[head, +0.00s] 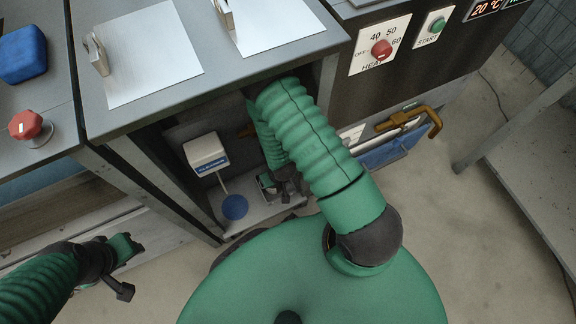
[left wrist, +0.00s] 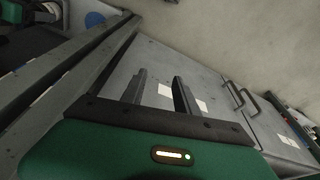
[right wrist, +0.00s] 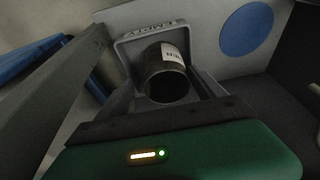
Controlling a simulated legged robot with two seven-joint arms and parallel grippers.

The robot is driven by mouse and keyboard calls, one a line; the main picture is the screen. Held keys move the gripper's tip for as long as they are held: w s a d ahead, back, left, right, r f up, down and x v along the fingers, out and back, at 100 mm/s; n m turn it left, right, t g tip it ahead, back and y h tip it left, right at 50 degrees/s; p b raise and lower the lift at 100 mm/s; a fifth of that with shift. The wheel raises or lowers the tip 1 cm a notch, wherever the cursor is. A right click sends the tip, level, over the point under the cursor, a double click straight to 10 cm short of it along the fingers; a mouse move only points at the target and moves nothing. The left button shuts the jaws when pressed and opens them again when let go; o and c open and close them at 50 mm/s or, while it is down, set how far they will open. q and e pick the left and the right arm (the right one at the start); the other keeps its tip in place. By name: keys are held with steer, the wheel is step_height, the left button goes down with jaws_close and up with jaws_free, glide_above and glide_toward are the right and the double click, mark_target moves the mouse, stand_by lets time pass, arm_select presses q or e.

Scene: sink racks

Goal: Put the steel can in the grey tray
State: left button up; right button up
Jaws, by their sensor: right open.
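The steel can (right wrist: 168,82) is a dark open cylinder with a white label, seen in the right wrist view. It is between the fingers of my right gripper (right wrist: 160,85), which are apart. The grey tray (right wrist: 128,50), square with lettering on its rim, lies behind and around the can's far end; the can appears to be inside it, but its base is hidden. In the head view my right gripper (head: 285,185) is under the counter, at the tray (head: 265,180), and hides the can. My left gripper (head: 128,258) is open and empty at the lower left; its fingers show in the left wrist view (left wrist: 163,92).
Blue bins (head: 390,150) stand to the right. Open floor is in front.

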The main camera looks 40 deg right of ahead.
steer(key=s+a+p, duration=0.2)
steer(key=s, duration=0.9)
steer(key=shift+s+a+f+p, duration=0.2)
steer(key=shift+a+f+p, duration=0.05)
steer(key=shift+a+p, duration=0.1)
